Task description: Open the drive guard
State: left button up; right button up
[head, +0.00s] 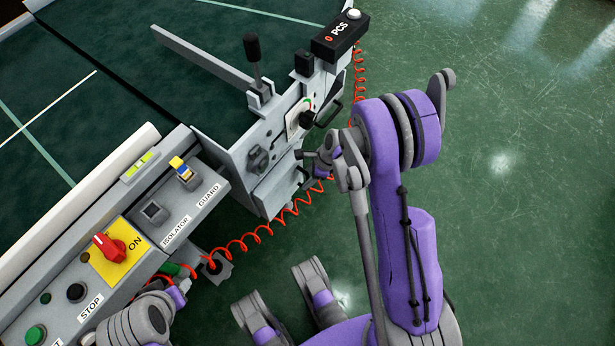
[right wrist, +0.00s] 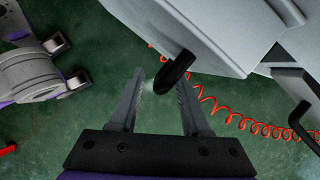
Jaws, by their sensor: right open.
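The grey metal housing (head: 272,192) hangs at the conveyor's end, below the control plate; I take its lower part for the drive guard. A black handle (head: 307,178) stands out from its side in the head view. My right gripper (head: 316,163) is close beside it, small and partly hidden by its own wrist. In the right wrist view the jaws (right wrist: 160,82) are open, and the rounded end of a black handle (right wrist: 175,70) shows at the fingertips, between them in the picture. Contact cannot be told.
A coiled red cable (head: 262,232) hangs beside the housing. A second black handle (right wrist: 300,122) is at the right of the wrist view. The control panel (head: 128,262) has a red switch (head: 108,246) on ON. A PCS box (head: 340,38) sits above. Green floor lies open to the right.

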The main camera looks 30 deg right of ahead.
grip_shut()
dwell(1.3)
